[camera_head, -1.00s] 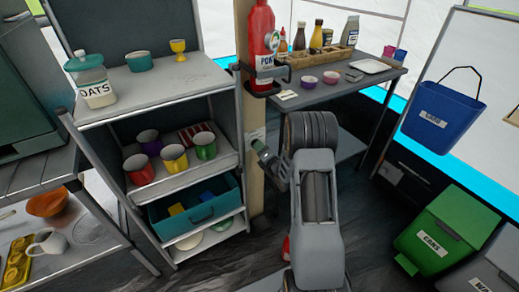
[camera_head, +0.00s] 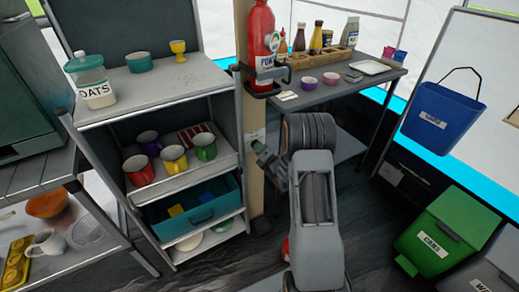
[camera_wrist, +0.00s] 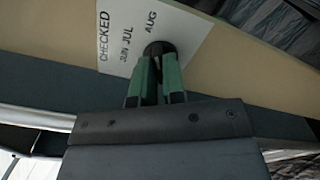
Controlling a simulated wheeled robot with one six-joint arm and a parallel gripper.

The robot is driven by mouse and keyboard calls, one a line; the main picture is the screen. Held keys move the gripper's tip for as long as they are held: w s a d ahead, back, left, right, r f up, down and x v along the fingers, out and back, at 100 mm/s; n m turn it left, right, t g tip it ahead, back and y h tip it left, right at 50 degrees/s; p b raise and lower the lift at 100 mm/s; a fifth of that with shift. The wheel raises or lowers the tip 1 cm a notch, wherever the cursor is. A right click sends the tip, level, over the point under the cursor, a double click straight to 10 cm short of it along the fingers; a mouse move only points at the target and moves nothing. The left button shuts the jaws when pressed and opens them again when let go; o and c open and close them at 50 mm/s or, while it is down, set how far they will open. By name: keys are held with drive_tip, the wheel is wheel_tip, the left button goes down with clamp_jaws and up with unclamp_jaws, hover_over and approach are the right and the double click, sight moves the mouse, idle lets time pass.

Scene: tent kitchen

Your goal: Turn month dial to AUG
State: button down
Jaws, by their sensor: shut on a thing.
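A white card (camera_wrist: 118,22) is fixed to the tan wooden post and shows tilted in the wrist view. The month dial (camera_wrist: 158,47) is a dark round knob at the card's lower edge, near the AUG label. My gripper (camera_wrist: 158,62) has its green fingers closed around the dial. The fingers hide much of the knob, and I cannot tell which label its pointer faces. In the head view my gripper (camera_head: 260,148) is against the post, just below the small card (camera_head: 256,134).
The wooden post (camera_head: 243,30) carries a red fire extinguisher (camera_head: 260,35) in a black bracket above my gripper. A shelf rack with mugs and a teal drawer (camera_head: 195,208) stands close on the left. A side table (camera_head: 320,92) stands behind on the right.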

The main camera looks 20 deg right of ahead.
drive_tip(key=m+b, duration=0.3)
drive_tip(key=m, duration=0.9)
drive_tip(key=m+b, duration=0.4)
drive_tip(key=m, duration=0.8)
drive_tip(key=shift+a+f+b, duration=0.15)
drive_tip(key=shift+f+b, duration=0.05)
drive_tip(key=shift+b, duration=0.1)
idle(0.5)
drive_tip(key=c, duration=1.2)
unclamp_jaws()
drive_tip(key=shift+s, duration=0.1)
drive_tip(key=s+d+p, duration=0.1)
drive_tip(key=s+p, duration=0.2)
drive_tip(key=s, duration=1)
drive_tip(key=shift+s+d, duration=0.3)
